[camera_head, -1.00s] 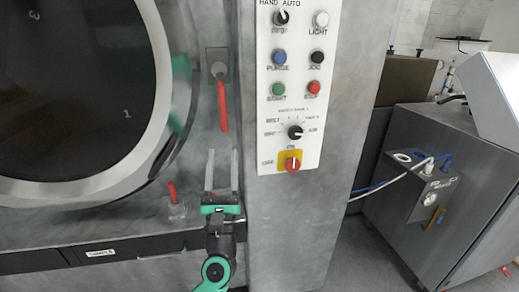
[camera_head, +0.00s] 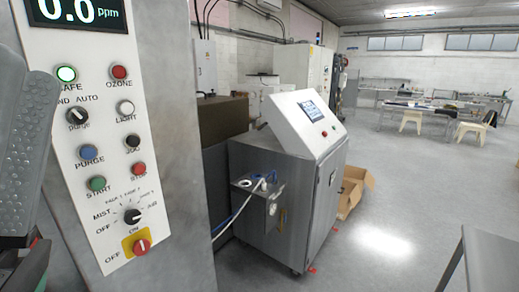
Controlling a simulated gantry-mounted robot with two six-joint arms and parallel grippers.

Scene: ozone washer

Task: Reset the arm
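Part of what looks like my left gripper (camera_head: 28,150) fills the left edge of the head view, very close to the camera. It shows as a grey ribbed finger above a dark and green body. Only one finger shows, so its opening cannot be told. It overlaps the left edge of the control panel (camera_head: 105,175) in the picture and its distance from the panel is unclear. My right gripper is not in view.
The panel has a lit SAFE lamp (camera_head: 66,74), buttons and a red-on-yellow switch (camera_head: 141,246). A steel cabinet with a screen (camera_head: 317,111) stands to the right, with a cardboard box (camera_head: 354,190) behind it. Open floor (camera_head: 385,245) lies at right; a grey table edge (camera_head: 490,250) is lower right.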

